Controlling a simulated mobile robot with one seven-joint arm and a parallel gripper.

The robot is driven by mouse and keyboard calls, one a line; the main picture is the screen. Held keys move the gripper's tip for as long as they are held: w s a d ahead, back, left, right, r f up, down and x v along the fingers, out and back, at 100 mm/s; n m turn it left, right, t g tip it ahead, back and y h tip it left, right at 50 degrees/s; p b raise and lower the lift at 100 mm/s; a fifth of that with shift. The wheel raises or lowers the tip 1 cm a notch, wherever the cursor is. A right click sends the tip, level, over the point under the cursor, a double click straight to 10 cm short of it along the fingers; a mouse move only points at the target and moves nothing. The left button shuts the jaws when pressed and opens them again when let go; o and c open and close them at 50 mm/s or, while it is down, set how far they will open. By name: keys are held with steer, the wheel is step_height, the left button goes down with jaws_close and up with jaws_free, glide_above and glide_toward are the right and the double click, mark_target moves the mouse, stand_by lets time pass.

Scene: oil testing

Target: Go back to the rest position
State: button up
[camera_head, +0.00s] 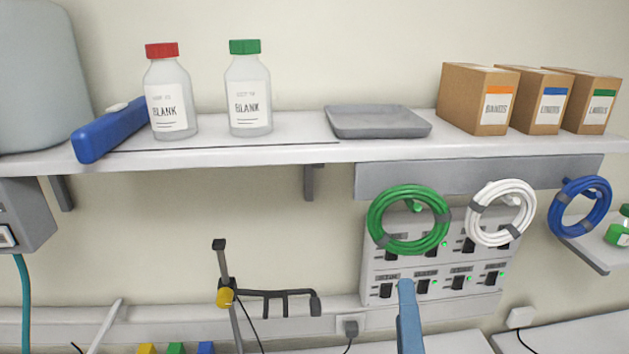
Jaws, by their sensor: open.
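My gripper is not in view. A blue upright piece (409,318) rises from the bottom edge in front of the switch panel; I cannot tell what it belongs to. A thin stand (223,262) with a dark clamp (275,294) and a yellow knob stands at the lower middle.
The white shelf (290,154) holds a red-capped bottle (169,95), a green-capped bottle (248,90), a blue tool (110,131), a grey tray (377,121) and cardboard boxes (478,97). Green (375,216), white (475,212) and blue (557,210) hose coils hang below, near the switch panel (378,274).

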steer(key=s+a+r+n+t+y+b, duration=0.1)
steer(key=a+r+n+t+y+b, duration=0.1)
steer(key=a+r+n+t+b, duration=0.2)
steer(key=s+a+r+n+t+y+b, duration=0.2)
steer(key=a+r+n+t+b, duration=0.3)
steer(key=r+n+b, duration=0.5)
steer(key=a+r+n, duration=0.2)
steer(key=n, duration=0.3)
steer(key=shift+s+a, duration=0.15)
steer(key=shift+a, duration=0.25)
steer(key=shift+f, duration=0.1)
stand_by(0.7)
